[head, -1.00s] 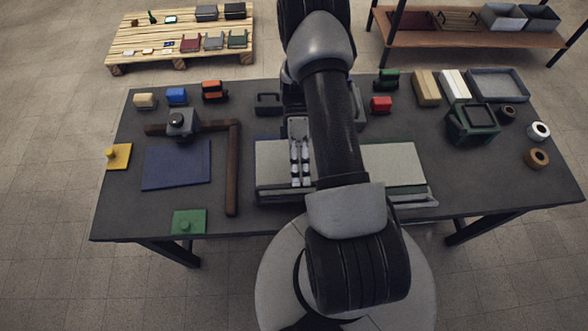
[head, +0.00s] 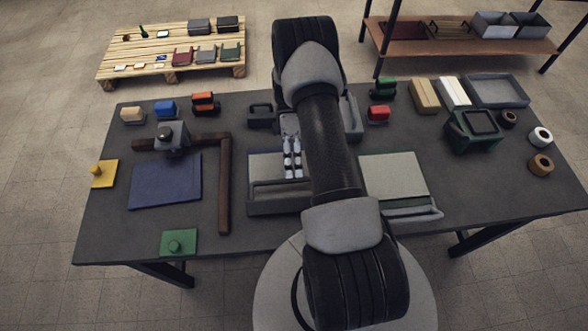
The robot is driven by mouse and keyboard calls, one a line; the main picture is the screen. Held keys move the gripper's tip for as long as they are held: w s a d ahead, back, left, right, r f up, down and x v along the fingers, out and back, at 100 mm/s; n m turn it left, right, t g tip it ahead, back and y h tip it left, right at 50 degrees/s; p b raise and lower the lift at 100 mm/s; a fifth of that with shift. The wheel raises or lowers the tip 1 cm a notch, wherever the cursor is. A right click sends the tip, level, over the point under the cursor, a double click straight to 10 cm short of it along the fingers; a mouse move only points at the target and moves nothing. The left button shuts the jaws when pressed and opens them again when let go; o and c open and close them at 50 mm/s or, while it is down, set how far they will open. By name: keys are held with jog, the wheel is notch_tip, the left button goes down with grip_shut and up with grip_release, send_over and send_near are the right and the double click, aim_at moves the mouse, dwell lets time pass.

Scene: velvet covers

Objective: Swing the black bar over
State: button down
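A grey bar-like frame (head: 280,190) lies across the front of a flat panel at the middle of the table, left of my arm. I cannot tell for sure that it is the black bar. A dark block with a handle (head: 261,115) stands behind it. My gripper (head: 292,172) points down over the panel just behind the frame, with its silver fingers close together. Whether they touch anything is unclear. A pale panel (head: 393,176) shows right of my arm. My arm hides the middle between the panels.
On the dark table (head: 100,225), a brown L-shaped rail (head: 224,185), a blue sheet (head: 166,180) and a green plate (head: 179,242) lie left. A dark green box (head: 472,130) and rolls (head: 540,136) stand right. A pallet (head: 120,65) and shelf (head: 430,40) are behind.

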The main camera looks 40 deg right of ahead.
aim_at(294, 179)
jog(key=shift+s+a+f+g, duration=0.3)
jog(key=shift+s+a+f, duration=0.35)
jog(key=shift+s+f, duration=0.2)
jog(key=c, duration=2.3)
grip_release()
jog(key=o, duration=0.7)
jog(key=shift+s+a+r, duration=0.15)
jog(key=shift+s+a, duration=0.05)
jog(key=shift+w+d+r, duration=0.15)
jog(key=v, duration=0.7)
jog(key=shift+w+d, duration=0.15)
jog(key=shift+d, duration=0.1)
jog(key=shift+w+d+r, duration=0.1)
jog(key=shift+w+r, duration=0.05)
jog(key=shift+r, duration=0.05)
